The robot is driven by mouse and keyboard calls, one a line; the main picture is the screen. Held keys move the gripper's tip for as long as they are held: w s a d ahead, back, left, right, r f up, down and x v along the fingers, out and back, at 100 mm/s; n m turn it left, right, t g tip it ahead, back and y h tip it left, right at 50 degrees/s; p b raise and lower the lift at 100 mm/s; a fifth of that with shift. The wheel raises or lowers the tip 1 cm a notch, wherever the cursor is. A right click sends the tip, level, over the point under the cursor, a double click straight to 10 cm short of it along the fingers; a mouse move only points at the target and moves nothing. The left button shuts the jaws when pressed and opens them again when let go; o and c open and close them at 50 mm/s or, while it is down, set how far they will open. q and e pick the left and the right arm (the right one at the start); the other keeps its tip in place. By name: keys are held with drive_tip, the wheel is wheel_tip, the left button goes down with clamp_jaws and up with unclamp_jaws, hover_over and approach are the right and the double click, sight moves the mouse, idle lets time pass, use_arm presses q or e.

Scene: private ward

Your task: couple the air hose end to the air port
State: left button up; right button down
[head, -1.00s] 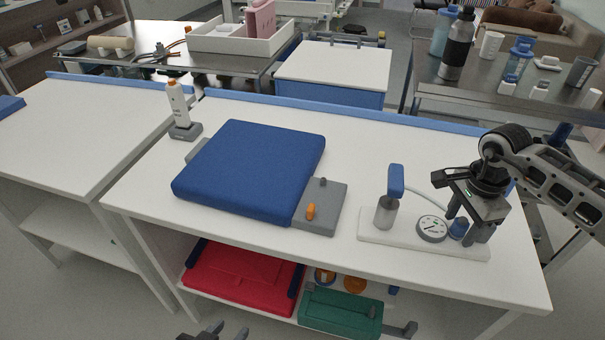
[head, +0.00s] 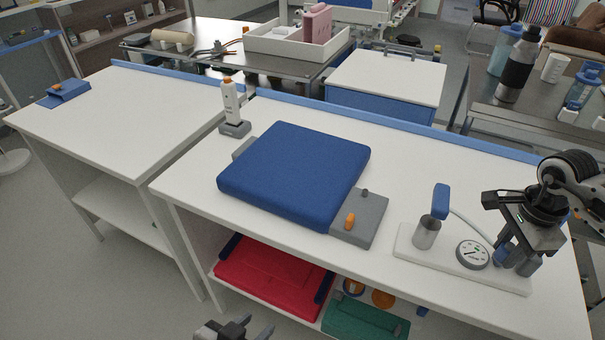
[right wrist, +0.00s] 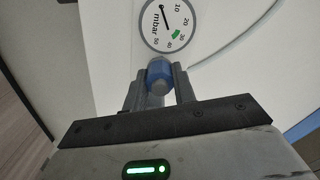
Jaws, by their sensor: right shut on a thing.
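The air hose end, a blue fitting (head: 501,254), is held between the fingers of my right gripper (head: 516,262), at the right end of the white pump base. In the right wrist view the blue fitting (right wrist: 160,73) sits between the fingers (right wrist: 158,88), close to the gauge. The pale hose (head: 470,222) curves from the pump towards it. A grey block (head: 368,226) at the blue cushion's near right corner carries an orange knob (head: 350,220) and a small grey stub (head: 365,193), perhaps the air port. My left gripper (head: 255,328) shows at the bottom edge, fingers apart and empty.
The pump (head: 427,232) with a blue handle and a round gauge (head: 473,254) stands on a white base (head: 410,250). The blue cushion (head: 295,172) fills the table's middle. A white bottle (head: 231,101) stands behind its left corner. White tabletop lies bare between block and pump.

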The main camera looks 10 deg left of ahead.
drive_tip(key=shift+r, duration=0.25)
drive_tip(key=shift+r+p, duration=1.6)
drive_tip(key=shift+r, duration=0.85)
